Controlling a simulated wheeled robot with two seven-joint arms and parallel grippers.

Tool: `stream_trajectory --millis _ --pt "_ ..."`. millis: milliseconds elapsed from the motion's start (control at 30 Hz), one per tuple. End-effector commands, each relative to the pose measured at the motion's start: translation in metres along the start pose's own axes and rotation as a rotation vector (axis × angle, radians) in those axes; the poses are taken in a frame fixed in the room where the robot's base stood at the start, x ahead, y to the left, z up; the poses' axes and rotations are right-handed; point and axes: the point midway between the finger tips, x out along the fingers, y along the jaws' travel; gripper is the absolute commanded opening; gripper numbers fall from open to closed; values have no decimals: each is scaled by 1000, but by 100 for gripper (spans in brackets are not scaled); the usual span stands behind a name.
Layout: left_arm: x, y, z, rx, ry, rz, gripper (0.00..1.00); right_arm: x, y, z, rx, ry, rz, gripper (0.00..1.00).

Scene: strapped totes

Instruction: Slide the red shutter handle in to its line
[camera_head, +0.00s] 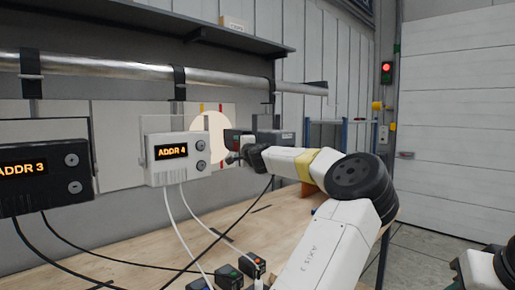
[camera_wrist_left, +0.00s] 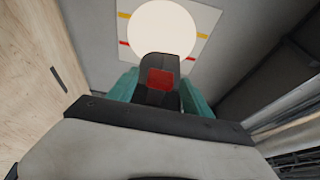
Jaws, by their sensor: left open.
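The shutter handle, a dark block with a red patch (camera_wrist_left: 160,79), stands in the middle of the left wrist view. My left gripper (camera_wrist_left: 160,92) is open, with a teal finger on each side of the block. I cannot tell whether the fingers touch it. In the head view my left gripper (camera_head: 236,151) is at the wall panel, right of the ADDR 4 box, and largely hides the handle. Behind is a pale round disc (camera_wrist_left: 162,27) on a panel with yellow and red line marks (camera_wrist_left: 124,43); the disc (camera_head: 208,128) also shows in the head view. My right gripper is not seen.
The white ADDR 4 box (camera_head: 174,159) and dark ADDR 3 box (camera_head: 40,172) hang left, with cables down to the wooden bench (camera_head: 130,235). A metal pipe (camera_head: 130,66) runs above. Small dark blocks (camera_head: 250,264) stand at the bench's front.

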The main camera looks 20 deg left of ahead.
Motion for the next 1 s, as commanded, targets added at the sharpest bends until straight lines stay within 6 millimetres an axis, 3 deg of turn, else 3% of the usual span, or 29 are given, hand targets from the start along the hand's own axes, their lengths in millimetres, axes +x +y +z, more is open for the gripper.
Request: stream_trajectory --millis 200,500,800,1000 --pt "21 0 0 -1 0 0 58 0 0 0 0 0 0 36" --pt "23 0 0 -2 0 1 58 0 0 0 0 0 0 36" --pt "23 0 0 -1 0 1 0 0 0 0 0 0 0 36" --pt "23 0 0 -1 0 1 0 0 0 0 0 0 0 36"
